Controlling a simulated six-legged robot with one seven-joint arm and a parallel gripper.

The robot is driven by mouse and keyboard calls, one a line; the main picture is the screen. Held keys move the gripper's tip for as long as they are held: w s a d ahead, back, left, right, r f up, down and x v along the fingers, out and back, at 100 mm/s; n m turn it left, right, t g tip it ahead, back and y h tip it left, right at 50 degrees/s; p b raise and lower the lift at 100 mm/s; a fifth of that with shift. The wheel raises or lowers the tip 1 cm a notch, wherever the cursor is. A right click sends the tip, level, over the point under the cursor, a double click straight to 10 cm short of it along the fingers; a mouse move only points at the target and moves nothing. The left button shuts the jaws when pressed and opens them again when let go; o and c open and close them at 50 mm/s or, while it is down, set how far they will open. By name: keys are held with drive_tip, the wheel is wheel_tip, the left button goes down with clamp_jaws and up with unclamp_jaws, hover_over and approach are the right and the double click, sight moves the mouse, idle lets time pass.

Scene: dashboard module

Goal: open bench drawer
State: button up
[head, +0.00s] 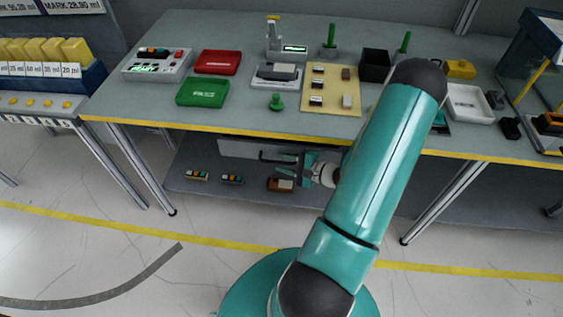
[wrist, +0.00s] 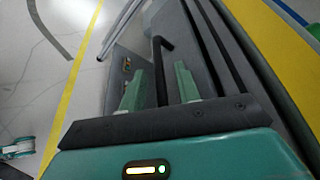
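The bench drawer has a pale grey front (head: 237,149) below the yellow bench edge, and it looks closed. Its dark bar handle (head: 270,157) shows just left of my gripper (head: 290,170) in the head view. In the wrist view the black handle (wrist: 161,62) stands out from the drawer front (wrist: 179,28). The green fingers of my gripper (wrist: 160,88) are apart, one on each side of the handle bar. Gaps show between the bar and the fingers, most clearly on the right. My arm hides the right part of the drawer front in the head view.
The bench top (head: 140,104) above holds trays, a green-lit device (head: 157,65) and fixtures. A lower shelf (head: 195,165) carries small modules, one an orange-brown block (head: 279,184) below my gripper. Bench legs stand either side. The floor in front looks clear.

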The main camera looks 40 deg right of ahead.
drive_tip(key=shift+w+a+f, duration=0.1)
drive_tip(key=shift+w+a, duration=0.15)
drive_tip(key=shift+w, duration=0.35)
drive_tip(key=shift+c, duration=0.2)
clamp_jaws()
drive_tip(key=shift+s, duration=0.1)
